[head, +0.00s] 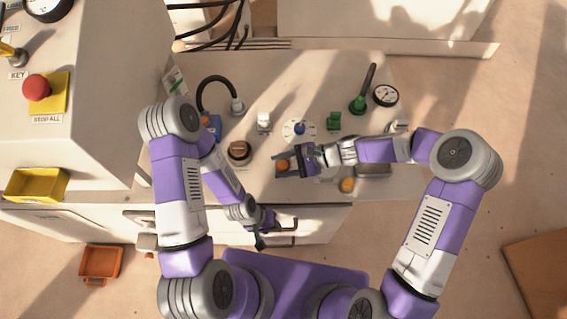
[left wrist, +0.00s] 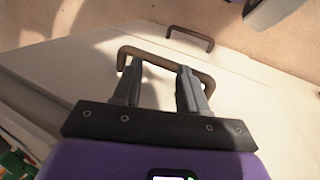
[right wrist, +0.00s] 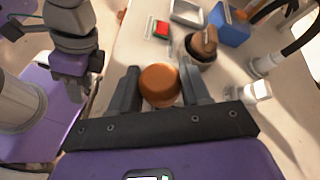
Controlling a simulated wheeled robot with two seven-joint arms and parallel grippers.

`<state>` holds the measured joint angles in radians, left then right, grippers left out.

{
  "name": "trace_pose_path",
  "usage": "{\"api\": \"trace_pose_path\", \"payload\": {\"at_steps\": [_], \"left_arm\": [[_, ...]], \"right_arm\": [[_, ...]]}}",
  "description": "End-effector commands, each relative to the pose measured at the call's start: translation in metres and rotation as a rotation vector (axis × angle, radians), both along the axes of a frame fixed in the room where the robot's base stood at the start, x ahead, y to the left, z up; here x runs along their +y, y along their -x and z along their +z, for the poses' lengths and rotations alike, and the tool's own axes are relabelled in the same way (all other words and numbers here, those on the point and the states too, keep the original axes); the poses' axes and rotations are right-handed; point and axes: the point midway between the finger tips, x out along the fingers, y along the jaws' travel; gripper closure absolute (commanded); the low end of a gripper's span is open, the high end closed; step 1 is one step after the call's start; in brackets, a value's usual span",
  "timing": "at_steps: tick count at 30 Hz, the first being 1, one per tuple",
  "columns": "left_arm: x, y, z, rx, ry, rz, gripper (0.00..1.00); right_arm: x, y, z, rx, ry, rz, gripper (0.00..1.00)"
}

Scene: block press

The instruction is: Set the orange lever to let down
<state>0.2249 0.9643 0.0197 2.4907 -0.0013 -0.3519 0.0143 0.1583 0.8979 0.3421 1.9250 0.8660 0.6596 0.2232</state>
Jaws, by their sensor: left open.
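The orange lever's round knob (head: 283,165) is on the bench, left of my right gripper (head: 305,160). In the right wrist view the orange knob (right wrist: 159,84) is between the two fingers of my right gripper (right wrist: 160,82), close to both. The fingers are wide apart; firm contact cannot be seen. The lever's stem and any position labels are hidden. My left gripper (head: 262,232) is low, in front of the bench. Its fingers (left wrist: 159,75) are apart, by a bar handle (left wrist: 165,60) on the pale front panel; nothing is clasped.
On the bench are a brown knob (head: 239,150), a blue-topped dial (head: 300,129), a green lever (head: 358,104), a gauge (head: 385,95) and a yellow knob (head: 347,185). A red stop button (head: 36,88) and yellow bin (head: 36,185) are at left. An orange tray (head: 101,263) is on the floor.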

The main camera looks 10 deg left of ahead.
Motion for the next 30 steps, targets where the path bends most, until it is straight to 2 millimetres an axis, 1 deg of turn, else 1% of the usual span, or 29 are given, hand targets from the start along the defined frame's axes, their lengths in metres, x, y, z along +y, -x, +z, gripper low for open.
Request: {"api": "trace_pose_path", "payload": {"at_steps": [1, 4, 11, 14, 17, 24, 27, 30], "left_arm": [[0.000, 0.000, 0.000, 0.000, 0.000, 0.000, 0.57], [0.000, 0.000, 0.000, 0.000, 0.000, 0.000, 0.57], [0.000, 0.000, 0.000, 0.000, 0.000, 0.000, 0.57], [0.000, 0.000, 0.002, 0.000, 0.000, 0.000, 0.57], [0.000, 0.000, 0.006, 0.000, 0.000, 0.000, 0.57], [0.000, 0.000, 0.017, 0.000, 0.000, 0.000, 0.57], [0.000, 0.000, 0.020, 0.000, 0.000, 0.000, 0.57], [0.000, 0.000, 0.021, 0.000, 0.000, 0.000, 0.57]], "right_arm": [[0.002, 0.005, 0.001, 0.007, -0.006, 0.011, 0.47], [0.002, 0.004, 0.001, 0.005, -0.005, 0.010, 0.32], [0.001, 0.002, 0.000, 0.001, -0.002, 0.006, 0.32], [-0.003, 0.001, 0.002, 0.000, -0.002, 0.004, 0.32], [-0.013, -0.002, 0.008, -0.001, 0.000, 0.003, 0.32], [-0.049, -0.007, 0.027, 0.000, -0.001, 0.003, 0.32], [-0.059, -0.009, 0.032, 0.001, -0.002, 0.005, 0.32], [-0.064, -0.009, 0.034, 0.001, -0.002, 0.006, 0.32]]}}
